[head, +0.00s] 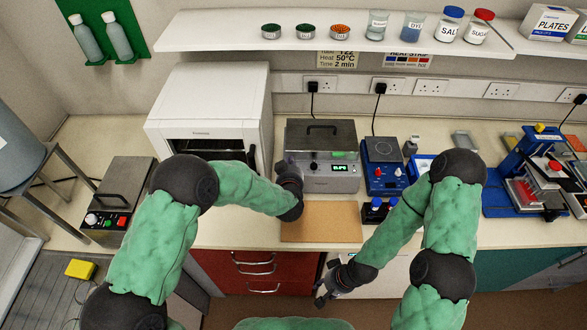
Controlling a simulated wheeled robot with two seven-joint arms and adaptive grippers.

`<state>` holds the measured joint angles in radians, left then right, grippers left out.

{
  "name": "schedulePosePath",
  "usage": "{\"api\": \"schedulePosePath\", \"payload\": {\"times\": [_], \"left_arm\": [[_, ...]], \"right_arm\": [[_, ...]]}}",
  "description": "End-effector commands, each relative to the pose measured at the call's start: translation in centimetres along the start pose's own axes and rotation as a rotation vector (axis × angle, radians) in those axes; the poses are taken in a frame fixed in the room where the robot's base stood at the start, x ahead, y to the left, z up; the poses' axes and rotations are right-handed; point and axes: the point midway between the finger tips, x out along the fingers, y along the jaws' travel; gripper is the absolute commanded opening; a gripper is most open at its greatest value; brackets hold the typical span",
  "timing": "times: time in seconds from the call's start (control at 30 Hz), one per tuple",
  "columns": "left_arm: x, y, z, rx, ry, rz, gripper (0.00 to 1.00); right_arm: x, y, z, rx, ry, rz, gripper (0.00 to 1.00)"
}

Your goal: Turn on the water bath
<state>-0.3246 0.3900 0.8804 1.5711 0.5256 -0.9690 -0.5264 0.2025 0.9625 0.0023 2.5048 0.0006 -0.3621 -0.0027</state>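The water bath (306,133), a metal box with a black-handled lid, stands at the back of the bench in the head view. Its front has a black knob and a small lit display (341,168) with green characters. My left gripper (288,168) is at the left part of the bath's front. Its own wrist hides the fingers and that part of the panel, so I cannot tell whether it touches. My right gripper (322,287) is low, in front of the bench edge, with its fingers apart and nothing visible between them.
A white oven (208,105) is left of the bath and a blue hotplate (382,165) right of it. A brown board (322,228) lies in front. Another lidded device (122,190) stands at left. A shelf (220,32) with jars hangs above.

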Motion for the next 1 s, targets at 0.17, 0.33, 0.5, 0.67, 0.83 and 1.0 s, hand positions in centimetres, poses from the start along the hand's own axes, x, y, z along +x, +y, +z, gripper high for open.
{"api": "schedulePosePath", "payload": {"times": [0.17, 0.33, 0.5, 0.67, 0.83, 1.0], "left_arm": [[-4.0, 0.3, 1.8, 0.007, -0.009, 0.007, 0.0], [-6.9, 0.2, 2.5, 0.007, -0.008, 0.007, 0.0], [-8.6, 0.2, 2.9, 0.005, -0.009, 0.006, 0.0], [-9.1, 0.2, 3.0, 0.005, -0.008, 0.005, 0.0], [-9.1, 0.2, 3.0, 0.005, -0.009, 0.005, 0.0], [-9.1, 0.2, 3.0, 0.005, -0.009, 0.005, 0.0]], "right_arm": [[0.6, 0.2, 0.0, 0.0, 0.0, 0.0, 0.4], [0.7, 0.2, -0.1, 0.0, 0.001, 0.0, 0.4], [0.7, 0.2, -0.1, 0.0, 0.0, 0.0, 0.4], [0.7, 0.2, -0.1, 0.0, 0.001, 0.0, 0.4], [0.7, 0.2, -0.1, 0.0, 0.001, 0.0, 0.4], [0.7, 0.2, -0.1, 0.0, 0.0, 0.0, 0.4]]}}
